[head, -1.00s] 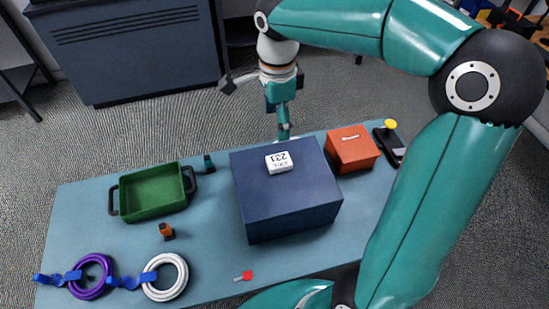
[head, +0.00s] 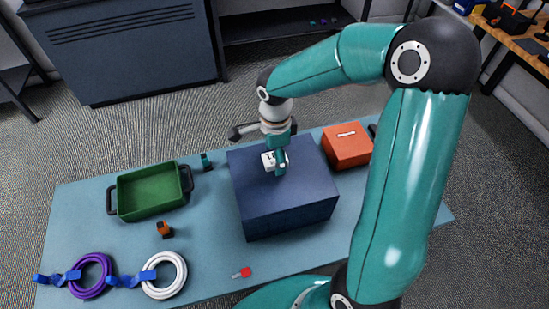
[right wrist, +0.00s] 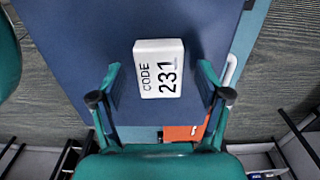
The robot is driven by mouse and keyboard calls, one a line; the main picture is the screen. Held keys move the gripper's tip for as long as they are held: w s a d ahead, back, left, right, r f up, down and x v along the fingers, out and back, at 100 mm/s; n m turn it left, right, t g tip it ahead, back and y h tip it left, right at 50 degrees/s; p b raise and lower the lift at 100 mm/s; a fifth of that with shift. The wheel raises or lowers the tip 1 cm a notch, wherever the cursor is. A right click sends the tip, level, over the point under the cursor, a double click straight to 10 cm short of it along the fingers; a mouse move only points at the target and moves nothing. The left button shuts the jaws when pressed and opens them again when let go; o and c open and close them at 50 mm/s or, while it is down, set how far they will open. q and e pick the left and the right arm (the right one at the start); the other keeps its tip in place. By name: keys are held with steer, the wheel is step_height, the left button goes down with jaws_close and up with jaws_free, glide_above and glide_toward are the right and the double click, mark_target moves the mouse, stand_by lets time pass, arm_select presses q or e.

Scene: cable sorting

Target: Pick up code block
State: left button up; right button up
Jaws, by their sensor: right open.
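The code block (head: 270,160) is a small white block marked "CODE 231". It lies on top of the dark blue box (head: 285,207). In the right wrist view the code block (right wrist: 160,68) lies flat on the blue surface, ahead of and between the two fingers. My right gripper (head: 281,165) is above the block and partly hides it in the head view. In the right wrist view my right gripper (right wrist: 160,95) is open, with nothing between its fingers. My left gripper is not in view.
A green tray (head: 122,206) stands on the left of the table (head: 215,265). An orange box (head: 348,152) is right of the blue box. A purple cable coil (head: 105,272) and a white cable coil (head: 181,270) lie at front left. A red key-like item (head: 244,272) lies in front.

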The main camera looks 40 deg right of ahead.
steer(key=shift+f, duration=0.15)
steer(key=c, duration=1.2)
steer(key=shift+c, duration=0.2)
